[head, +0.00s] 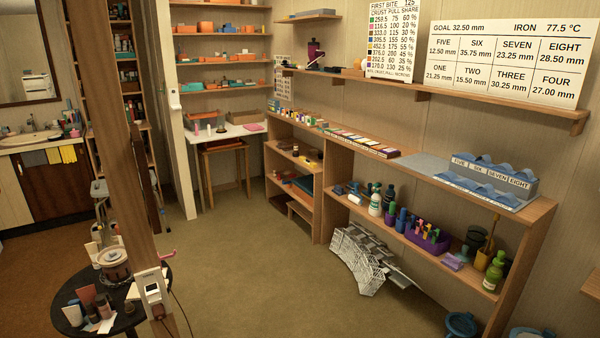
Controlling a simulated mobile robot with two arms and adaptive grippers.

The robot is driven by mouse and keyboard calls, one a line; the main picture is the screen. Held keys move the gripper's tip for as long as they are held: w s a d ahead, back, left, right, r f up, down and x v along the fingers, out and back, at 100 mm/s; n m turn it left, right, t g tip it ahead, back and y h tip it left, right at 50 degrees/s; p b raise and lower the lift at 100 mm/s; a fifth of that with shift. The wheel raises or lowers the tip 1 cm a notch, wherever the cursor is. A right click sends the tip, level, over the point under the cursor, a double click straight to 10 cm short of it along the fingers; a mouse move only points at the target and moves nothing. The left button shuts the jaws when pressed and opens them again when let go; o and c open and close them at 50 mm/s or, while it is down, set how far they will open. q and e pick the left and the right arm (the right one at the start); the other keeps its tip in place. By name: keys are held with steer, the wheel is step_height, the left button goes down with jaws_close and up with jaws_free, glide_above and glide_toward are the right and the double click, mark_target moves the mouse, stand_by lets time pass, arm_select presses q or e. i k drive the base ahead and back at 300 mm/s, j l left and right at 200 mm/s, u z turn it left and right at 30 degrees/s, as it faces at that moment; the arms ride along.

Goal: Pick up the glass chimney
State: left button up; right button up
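I cannot make out a glass chimney for certain in the head view. Many small items stand on the shelves and tables, too small to tell apart. A round black table (72,325) at the lower left bears a round wooden-looking pot and several small jars and blocks. Neither of my grippers is in view.
A long wooden shelf unit (525,222) runs along the right wall, with bottles and a purple caddy (428,238) on its lower shelf. A grey folded rack (368,262) lies on the floor against it. A wooden post (120,150) stands at left. The middle floor (255,270) is clear.

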mark_target(220, 124)
steer(key=i+u, duration=0.1)
steer(key=i, duration=0.4)
steer(key=i+l, duration=0.15)
steer(key=i, duration=0.3)
steer(key=i+l+u, duration=0.15)
steer(key=i, duration=0.8)
steer(key=i+l+u, duration=0.15)
steer(key=i, duration=0.35)
steer(key=i+l, duration=0.25)
steer(key=i, duration=0.2)
steer(key=i+j+u, duration=0.1)
steer(key=i+j, duration=0.2)
steer(key=i, duration=0.15)
steer(key=i+j+u, duration=0.1)
steer(key=i+j, duration=0.15)
steer(key=i, duration=0.15)
steer(key=i+j+u, duration=0.1)
steer(key=i+j, duration=0.15)
steer(key=i, duration=0.2)
steer(key=i+j+u, duration=0.1)
steer(key=i, duration=0.35)
steer(key=i+j, duration=0.15)
steer(key=j, duration=0.2)
steer(key=i+j+z, duration=0.1)
steer(key=j, duration=0.25)
steer(key=i+j, duration=0.2)
steer(key=j, duration=0.2)
